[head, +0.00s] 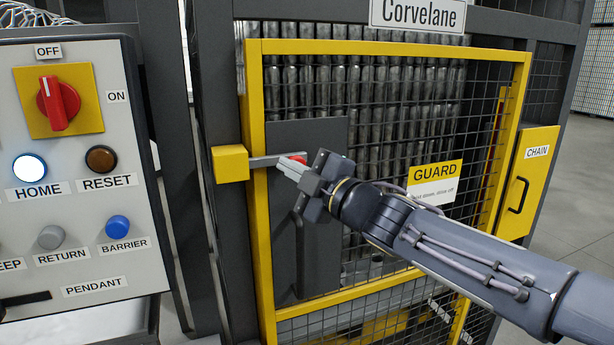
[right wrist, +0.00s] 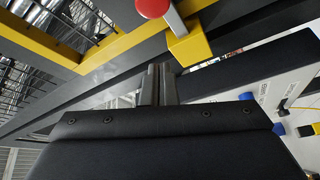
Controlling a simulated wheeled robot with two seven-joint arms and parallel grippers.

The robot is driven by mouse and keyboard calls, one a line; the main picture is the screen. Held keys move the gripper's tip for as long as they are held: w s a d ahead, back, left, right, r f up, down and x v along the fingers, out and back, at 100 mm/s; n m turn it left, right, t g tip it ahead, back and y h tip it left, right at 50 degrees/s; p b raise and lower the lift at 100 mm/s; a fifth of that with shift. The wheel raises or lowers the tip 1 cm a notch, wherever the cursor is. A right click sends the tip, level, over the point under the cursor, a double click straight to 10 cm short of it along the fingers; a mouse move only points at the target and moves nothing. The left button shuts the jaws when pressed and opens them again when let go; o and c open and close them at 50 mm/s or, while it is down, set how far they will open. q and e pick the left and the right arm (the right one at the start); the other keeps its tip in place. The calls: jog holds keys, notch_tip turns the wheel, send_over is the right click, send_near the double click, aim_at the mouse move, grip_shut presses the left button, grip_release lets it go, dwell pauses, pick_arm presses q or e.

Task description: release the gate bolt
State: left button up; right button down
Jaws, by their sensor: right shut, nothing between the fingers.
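The gate (head: 395,48) is a yellow frame with dark mesh and stands closed in the head view. Its bolt (head: 264,161) is a short grey bar running between a yellow block (head: 230,164) on the left post and a red knob (head: 298,158) on the gate's dark plate. My right gripper (head: 287,168) is shut and empty, its tips at the knob and partly covering it. In the right wrist view the red knob (right wrist: 153,7) and yellow block (right wrist: 190,46) lie beyond the shut fingers (right wrist: 157,84); contact cannot be told. My left gripper is out of view.
A control panel (head: 95,205) with a red switch and several buttons stands at the left. A yellow box (head: 520,180) marked CHAIN is right of the gate. A GUARD sign (head: 434,182) hangs on the mesh. Open floor (head: 575,185) shows at the far right.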

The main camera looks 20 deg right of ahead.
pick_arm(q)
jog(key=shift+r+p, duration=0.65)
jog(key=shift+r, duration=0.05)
pick_arm(e)
jog(key=w, duration=0.1)
jog(key=w+d, duration=0.1)
jog(key=w, duration=0.1)
jog(key=w+f, duration=0.1)
jog(key=shift+w+d+f, duration=0.1)
jog(key=shift+w+d, duration=0.1)
jog(key=shift+d, duration=0.1)
